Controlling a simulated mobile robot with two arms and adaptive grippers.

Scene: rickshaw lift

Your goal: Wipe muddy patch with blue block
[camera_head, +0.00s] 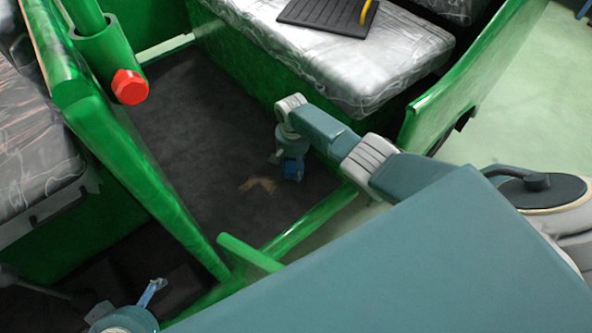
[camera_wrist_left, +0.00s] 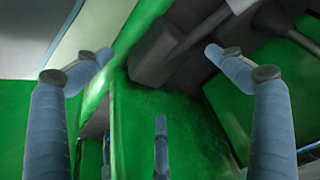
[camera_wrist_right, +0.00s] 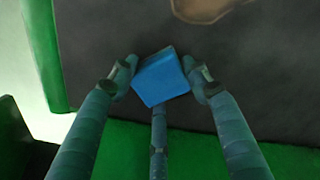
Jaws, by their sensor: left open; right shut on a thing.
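The muddy patch (camera_head: 259,185) is a tan smear on the dark floor (camera_head: 205,125) of the green rickshaw. It also shows at the top of the right wrist view (camera_wrist_right: 203,8). My right gripper (camera_head: 289,168) points down over the floor, just right of the patch. It is shut on the blue block (camera_wrist_right: 160,77), which sits between its fingertips. The block shows small in the head view (camera_head: 292,171). I cannot tell whether it touches the floor. My left gripper (camera_head: 150,294) is at the lower left. Its fingers are spread and empty in the left wrist view (camera_wrist_left: 158,62).
A silver patterned seat (camera_head: 330,55) lies behind the floor area, with a dark pad (camera_head: 325,14) on it. A green post with a red cap (camera_head: 130,87) stands at the upper left. Green rails (camera_head: 310,217) edge the floor. Another seat (camera_head: 35,130) is at the left.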

